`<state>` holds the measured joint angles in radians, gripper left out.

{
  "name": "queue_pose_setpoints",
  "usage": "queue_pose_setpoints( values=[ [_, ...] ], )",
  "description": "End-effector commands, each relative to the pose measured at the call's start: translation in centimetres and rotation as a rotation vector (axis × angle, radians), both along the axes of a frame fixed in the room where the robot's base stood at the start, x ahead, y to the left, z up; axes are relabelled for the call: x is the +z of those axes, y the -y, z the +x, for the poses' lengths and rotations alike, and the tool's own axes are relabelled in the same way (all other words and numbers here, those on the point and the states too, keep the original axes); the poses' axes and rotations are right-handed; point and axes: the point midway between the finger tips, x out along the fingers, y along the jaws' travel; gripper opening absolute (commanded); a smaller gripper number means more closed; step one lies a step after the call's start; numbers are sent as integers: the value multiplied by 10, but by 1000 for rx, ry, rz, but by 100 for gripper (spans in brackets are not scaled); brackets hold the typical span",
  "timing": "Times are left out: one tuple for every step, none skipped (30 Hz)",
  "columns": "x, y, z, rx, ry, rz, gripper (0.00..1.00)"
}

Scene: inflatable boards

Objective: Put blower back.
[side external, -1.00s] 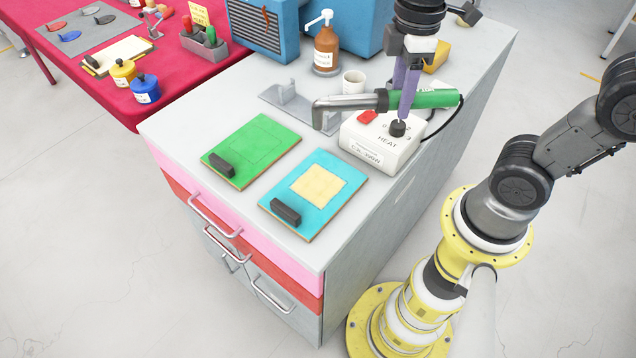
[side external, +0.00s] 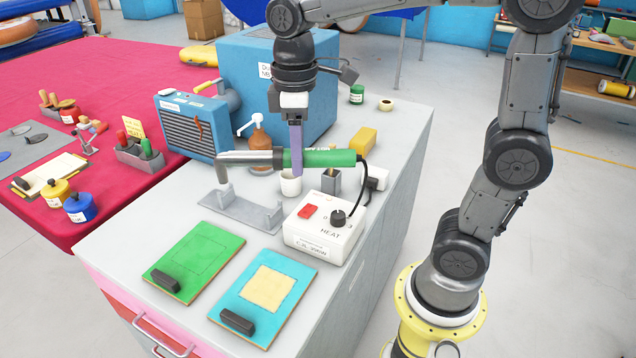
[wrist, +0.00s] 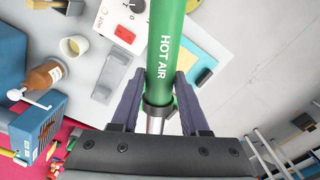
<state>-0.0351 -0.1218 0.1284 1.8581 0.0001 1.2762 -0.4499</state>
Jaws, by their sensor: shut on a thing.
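The hot air blower (side external: 325,158) has a green handle, a black collar and a grey metal nozzle bent down at its left end. My gripper (side external: 296,160) is shut on it near the collar and holds it level above the worktop. In the wrist view the green handle (wrist: 167,50), marked HOT AIR, runs between the two purple fingers. A grey metal stand (side external: 243,210) with upright ends sits empty on the worktop, below the blower and left of the heat box. The white heat box (side external: 322,228) has a red switch and a black knob. A black cable runs from the handle's right end.
A white cup (side external: 290,184), a brown pump bottle (side external: 258,142) and a blue machine (side external: 245,75) stand behind the stand. A green board (side external: 195,262) and a blue board (side external: 264,297) lie in front. A yellow block (side external: 362,139) is at the right.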

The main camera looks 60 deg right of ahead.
Motion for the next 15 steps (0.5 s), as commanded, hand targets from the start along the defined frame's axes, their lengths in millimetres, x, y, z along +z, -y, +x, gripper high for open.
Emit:
queue_pose_setpoints(
  values=[
    [-1,3,20,-49,-1,0,0],
    [-1,4,30,-77,-2,0,0],
    [-3,6,43,-113,-2,-1,0],
    [-5,8,53,-139,-2,0,0],
    [-7,10,63,-165,-2,0,0],
    [-10,13,76,-199,-2,0,0],
    [-13,15,85,-223,-2,0,0],
    [-17,18,95,-247,-2,0,0],
    [-22,21,107,-278,-2,0,0],
    [-27,24,116,-300,-3,0,0],
    [-32,28,125,-324,-3,0,0],
    [-40,32,137,-351,-2,0,0],
    [-47,35,145,-371,-4,-1,0],
    [-53,39,153,-389,-4,-1,0],
    [-63,44,163,-412,-3,0,0]
  ],
)
